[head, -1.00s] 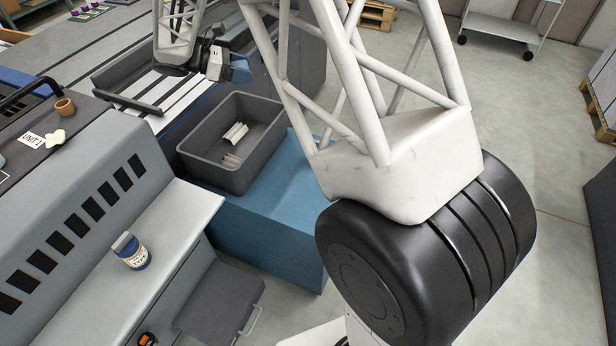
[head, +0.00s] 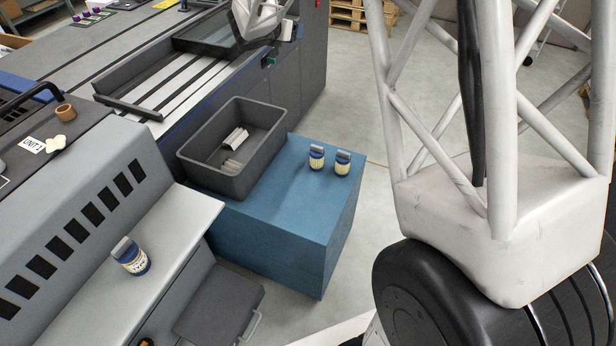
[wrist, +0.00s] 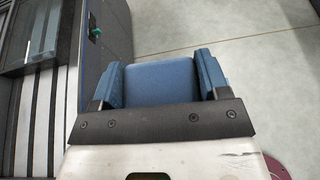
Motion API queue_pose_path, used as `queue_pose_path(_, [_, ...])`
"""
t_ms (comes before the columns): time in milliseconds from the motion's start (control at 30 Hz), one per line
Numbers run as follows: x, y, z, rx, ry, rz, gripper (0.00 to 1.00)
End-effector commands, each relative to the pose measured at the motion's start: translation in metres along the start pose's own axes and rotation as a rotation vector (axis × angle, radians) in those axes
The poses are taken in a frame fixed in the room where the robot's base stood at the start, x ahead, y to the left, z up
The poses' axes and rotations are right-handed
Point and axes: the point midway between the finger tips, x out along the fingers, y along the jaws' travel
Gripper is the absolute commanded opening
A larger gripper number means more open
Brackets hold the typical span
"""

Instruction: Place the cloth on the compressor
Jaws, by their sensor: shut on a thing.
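My gripper (wrist: 160,86) shows in the wrist view, its two blue-padded fingers apart with a smooth blue thing between them. This thing appears to be the cloth (wrist: 160,82), folded; only its upper part shows. In the head view my wrist is at the top edge, over the far end of the grey machine, and the fingers and cloth cannot be made out. I cannot tell for sure which thing is the compressor; nothing in view is clearly marked as one.
A blue block (head: 270,235) carries a grey bin (head: 205,172) with pale pieces inside and two blue-lidded tins (head: 317,157) (head: 342,162). Another tin (head: 133,259) stands on the grey ledge. A brown cup (head: 66,112) and a cream lump (head: 58,144) lie at the left.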

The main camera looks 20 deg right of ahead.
Motion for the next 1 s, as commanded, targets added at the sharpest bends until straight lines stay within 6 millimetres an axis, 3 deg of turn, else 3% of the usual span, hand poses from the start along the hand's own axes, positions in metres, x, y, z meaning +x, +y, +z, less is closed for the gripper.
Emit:
queue_pose_path(200, [0.010,-0.005,0.012,-0.025,-0.001,0.064,0.46])
queue_pose_path(567, [0.034,-0.003,-0.049,-0.026,0.002,0.060,0.46])
queue_pose_path(767, [0.054,-0.003,-0.099,-0.027,0.003,0.059,0.46])
queue_pose_path(1000, [0.087,-0.003,-0.179,-0.027,0.004,0.060,0.46])
